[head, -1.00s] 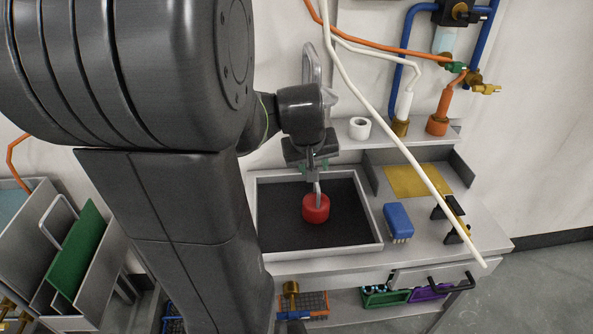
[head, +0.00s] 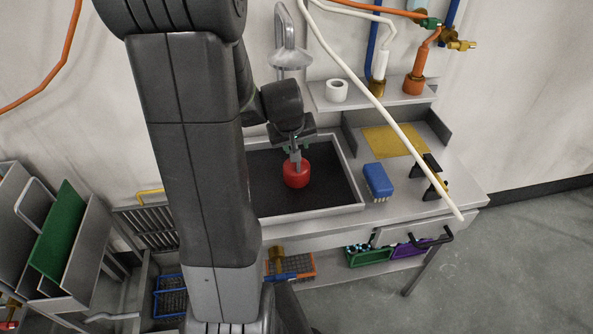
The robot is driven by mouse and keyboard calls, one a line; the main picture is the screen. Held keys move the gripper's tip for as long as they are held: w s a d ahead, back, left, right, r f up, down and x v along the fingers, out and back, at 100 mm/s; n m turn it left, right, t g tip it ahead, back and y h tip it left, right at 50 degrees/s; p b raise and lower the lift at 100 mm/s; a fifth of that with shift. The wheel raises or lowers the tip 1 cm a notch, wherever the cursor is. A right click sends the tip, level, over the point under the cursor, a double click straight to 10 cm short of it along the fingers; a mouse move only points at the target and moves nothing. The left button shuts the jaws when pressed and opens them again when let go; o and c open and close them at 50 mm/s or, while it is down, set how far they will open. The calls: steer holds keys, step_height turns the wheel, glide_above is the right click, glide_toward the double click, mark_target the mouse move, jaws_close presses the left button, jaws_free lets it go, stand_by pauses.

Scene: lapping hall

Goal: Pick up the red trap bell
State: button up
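The red trap bell (head: 296,175) is a short red cylinder with a thin grey stem rising from its top. It shows over the dark floor of the shallow grey tray (head: 352,180) on the bench. My gripper (head: 295,150) points down directly above the bell, with its fingertips at the stem. The fingers are small and dark here, so I cannot tell whether they are closed on the stem. I also cannot tell whether the bell rests on the tray floor or hangs just above it. My arm hides the left part of the tray.
A blue brush (head: 378,180) and black brackets (head: 430,175) stand right of the tray. A white rod (head: 385,115) slants across the bench's right side. A shelf behind holds a white ring (head: 337,91) and fittings. Baskets sit below; open floor lies right.

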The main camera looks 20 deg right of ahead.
mark_target(296, 175)
steer(key=shift+x, duration=1.8)
steer(key=shift+w+r, duration=0.1)
jaws_close()
